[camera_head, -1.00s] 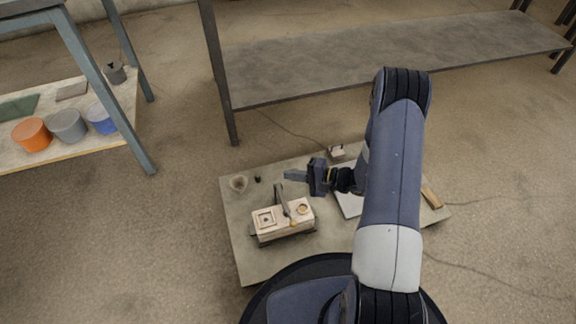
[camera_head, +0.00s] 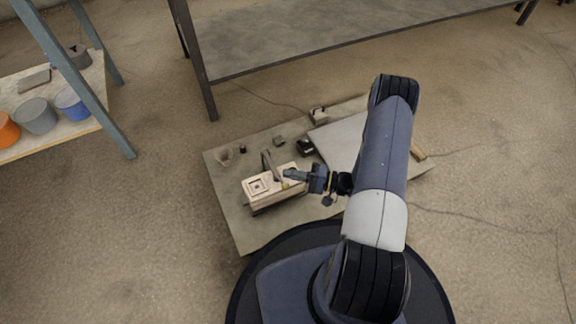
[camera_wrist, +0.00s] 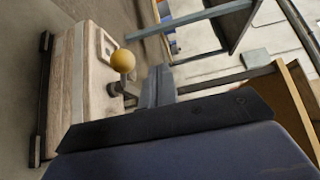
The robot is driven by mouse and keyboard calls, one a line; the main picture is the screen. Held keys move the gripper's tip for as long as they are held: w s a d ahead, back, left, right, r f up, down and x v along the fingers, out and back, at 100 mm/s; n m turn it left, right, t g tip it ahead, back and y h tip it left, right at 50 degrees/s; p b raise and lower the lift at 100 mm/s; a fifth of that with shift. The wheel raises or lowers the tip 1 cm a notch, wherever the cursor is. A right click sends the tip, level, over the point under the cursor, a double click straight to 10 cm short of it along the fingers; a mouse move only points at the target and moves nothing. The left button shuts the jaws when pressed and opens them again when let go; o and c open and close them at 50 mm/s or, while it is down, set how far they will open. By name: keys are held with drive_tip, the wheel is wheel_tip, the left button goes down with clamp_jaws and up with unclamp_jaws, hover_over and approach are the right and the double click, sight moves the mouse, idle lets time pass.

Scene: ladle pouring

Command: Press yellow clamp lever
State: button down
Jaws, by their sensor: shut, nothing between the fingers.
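The yellow clamp lever's round knob (camera_wrist: 122,61) stands out from the side of a pale wooden mould box (camera_wrist: 88,85) in the wrist view. A dark stem joins the knob to the box. In the head view the box (camera_head: 262,188) sits on a low board, and only a small yellow spot (camera_head: 285,186) shows by my fingers. My gripper (camera_head: 287,174) is shut and empty, at the box's right end. In the wrist view its fingers (camera_wrist: 155,88) are right beside the knob, apart in the picture; contact cannot be told.
The low board (camera_head: 238,232) also carries a pale sheet (camera_head: 335,142), a dark block (camera_head: 306,147) and small parts. A grey bar (camera_head: 267,162) stands up behind the box. A shelf with buckets (camera_head: 37,115) is at left, a long metal table (camera_head: 330,35) behind.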

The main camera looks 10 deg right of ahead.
drive_tip(key=shift+s+d+f, duration=0.1)
drive_tip(key=shift+s+f, duration=0.2)
drive_tip(key=shift+f, duration=0.5)
drive_tip(key=shift+s+f, duration=0.25)
drive_tip(key=shift+f, duration=0.5)
drive_tip(key=shift+s+f, duration=0.1)
